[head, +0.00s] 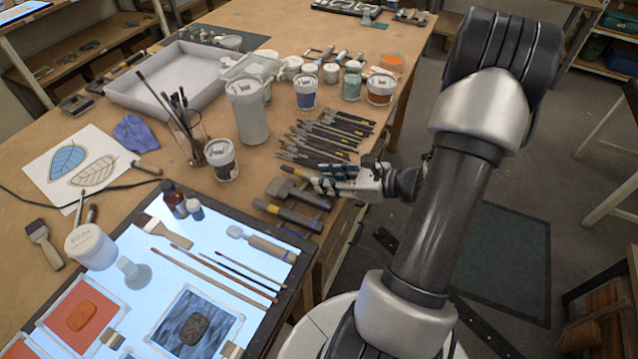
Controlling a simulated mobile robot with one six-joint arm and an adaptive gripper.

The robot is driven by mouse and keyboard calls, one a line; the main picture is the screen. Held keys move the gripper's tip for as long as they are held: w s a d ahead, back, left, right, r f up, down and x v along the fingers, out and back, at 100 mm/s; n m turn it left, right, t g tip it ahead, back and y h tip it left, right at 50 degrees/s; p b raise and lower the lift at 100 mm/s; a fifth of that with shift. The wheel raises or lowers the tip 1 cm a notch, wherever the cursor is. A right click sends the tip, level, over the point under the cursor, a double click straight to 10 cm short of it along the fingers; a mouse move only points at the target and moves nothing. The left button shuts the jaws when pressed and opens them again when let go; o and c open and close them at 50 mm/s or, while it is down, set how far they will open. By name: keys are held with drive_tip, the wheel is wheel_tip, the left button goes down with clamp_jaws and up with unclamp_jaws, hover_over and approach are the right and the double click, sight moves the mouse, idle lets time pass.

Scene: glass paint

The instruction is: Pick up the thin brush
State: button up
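Several thin brushes lie side by side on the lit panel (190,238) at the lower left: a long wooden-handled brush (198,268), another wooden one (238,276) beside it, and a slim darker brush (250,268) to the right. Other thin brushes (152,92) stand in a glass jar (196,150) farther back. My gripper (318,182) points left over the table's right edge, above or beside the hand tools, apart from the panel brushes. Its fingers are small and overlap the tools behind, so I cannot tell whether it is open or holds anything.
Dark-handled tools (325,135) lie in a row behind my gripper, with heavier tools (290,215) in front. A wooden-handled scraper (265,243) and a flat brush (168,233) flank the panel brushes. A white jar (90,247) and small bottles (174,200) stand nearby.

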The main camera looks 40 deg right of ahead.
drive_tip(key=shift+w+a+f, duration=0.2)
drive_tip(key=shift+w, duration=0.3)
drive_tip(key=shift+c, duration=0.5)
clamp_jaws()
